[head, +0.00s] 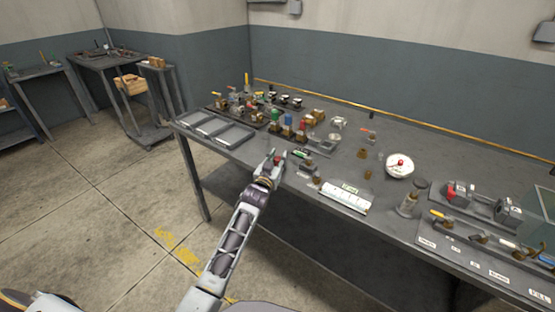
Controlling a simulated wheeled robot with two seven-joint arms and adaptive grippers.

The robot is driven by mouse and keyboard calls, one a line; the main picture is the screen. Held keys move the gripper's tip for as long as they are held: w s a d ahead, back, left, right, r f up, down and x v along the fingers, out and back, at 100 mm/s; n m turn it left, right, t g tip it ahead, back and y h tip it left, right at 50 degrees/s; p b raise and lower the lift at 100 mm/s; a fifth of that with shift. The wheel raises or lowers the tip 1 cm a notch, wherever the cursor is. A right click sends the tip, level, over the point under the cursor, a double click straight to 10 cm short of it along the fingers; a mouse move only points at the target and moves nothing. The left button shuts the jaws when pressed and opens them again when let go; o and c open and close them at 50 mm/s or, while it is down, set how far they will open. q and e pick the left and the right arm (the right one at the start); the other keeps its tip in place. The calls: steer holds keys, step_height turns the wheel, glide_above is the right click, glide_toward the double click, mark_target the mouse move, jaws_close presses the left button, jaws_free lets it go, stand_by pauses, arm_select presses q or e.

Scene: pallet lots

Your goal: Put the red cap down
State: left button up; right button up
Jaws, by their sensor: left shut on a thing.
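My left gripper (274,160) reaches in from the lower left and is at the front edge of the long grey workbench (310,191). It is shut on a small dark-red piece, the red cap (277,159), which is mostly hidden between the fingers. The gap between the cap and the bench top cannot be judged from this view. My right gripper is not in view.
Grey trays (232,135) lie left of the gripper. Coloured bottles (288,120) and small fittings crowd behind it.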

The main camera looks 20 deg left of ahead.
arm_select(q)
steer(key=o, duration=1)
steer(key=shift+r, duration=0.1)
steer(key=shift+s, duration=0.55)
steer(key=s, duration=1)
steer(key=shift+s+a+p, duration=0.2)
steer(key=shift+s+p, duration=0.15)
steer(key=shift+s, duration=0.05)
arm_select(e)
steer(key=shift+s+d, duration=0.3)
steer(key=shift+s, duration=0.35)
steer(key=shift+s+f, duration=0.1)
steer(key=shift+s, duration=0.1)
